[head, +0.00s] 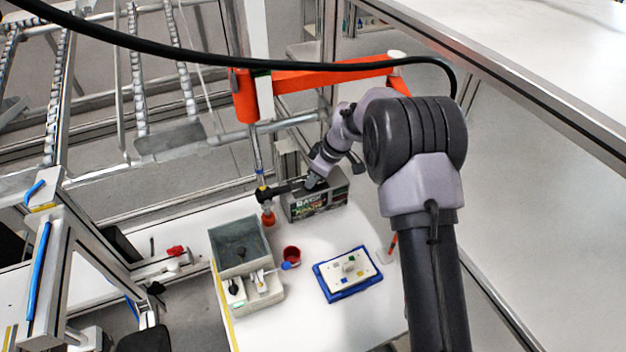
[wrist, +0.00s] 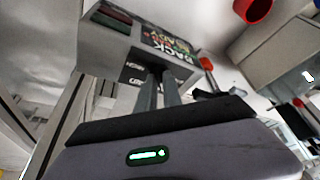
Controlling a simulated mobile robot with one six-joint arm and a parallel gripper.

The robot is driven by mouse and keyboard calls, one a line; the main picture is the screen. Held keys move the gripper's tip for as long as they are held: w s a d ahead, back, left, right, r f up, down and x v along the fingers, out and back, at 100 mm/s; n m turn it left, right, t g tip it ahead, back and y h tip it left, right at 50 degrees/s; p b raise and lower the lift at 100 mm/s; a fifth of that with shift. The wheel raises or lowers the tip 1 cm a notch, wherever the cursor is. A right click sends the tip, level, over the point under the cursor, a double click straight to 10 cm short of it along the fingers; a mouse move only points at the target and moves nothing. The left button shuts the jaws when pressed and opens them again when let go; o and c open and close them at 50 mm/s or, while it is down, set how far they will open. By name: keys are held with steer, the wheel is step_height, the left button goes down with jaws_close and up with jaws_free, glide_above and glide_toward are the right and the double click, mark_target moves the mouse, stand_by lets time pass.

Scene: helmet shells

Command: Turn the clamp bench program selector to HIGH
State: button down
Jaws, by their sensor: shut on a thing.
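A grey control box (head: 318,203) stands at the back of the white table, with "BACK" and "READY" lettering on one face. In the wrist view, the box (wrist: 122,42) shows this lettering and a dark face with small white labels. My gripper (head: 311,182) is at the box's upper back side in the head view. In the wrist view, my gripper's two fingers (wrist: 158,76) reach the labelled face and are close together, shut on the selector. The selector itself is hidden by the fingertips, so its setting cannot be read.
An orange arm (head: 320,75) crosses behind my arm.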

steer(key=m+b, duration=0.1)
steer(key=m, duration=0.1)
steer(key=m+t+b, duration=0.1)
steer(key=m, duration=0.1)
steer(key=shift+s+a+h, duration=0.15)
steer(key=shift+s+h, duration=0.05)
steer(key=shift+h, duration=0.2)
steer(key=m+t+h, duration=0.1)
steer(key=m, duration=0.1)
steer(key=shift+s+a+m, duration=0.1)
steer(key=shift+m, duration=0.3)
steer(key=m+h, duration=0.1)
steer(key=m, duration=0.1)
steer(key=shift+a+m+p, duration=0.15)
steer(key=shift+m+p, duration=0.15)
steer(key=m, duration=0.1)
steer(key=m+h+b, duration=0.1)
steer(key=m+b, duration=0.1)
steer(key=shift+a+f+m+t, duration=0.15)
steer(key=shift+f+m+t, duration=0.1)
steer(key=shift+m+t, duration=0.05)
steer(key=shift+a+r+m+h+b, duration=0.15)
steer(key=shift+m+h+b, duration=0.75)
steer(key=shift+m+b, duration=1.15)
steer(key=c, duration=1.5)
jaws_free()
steer(key=shift+r, duration=0.1)
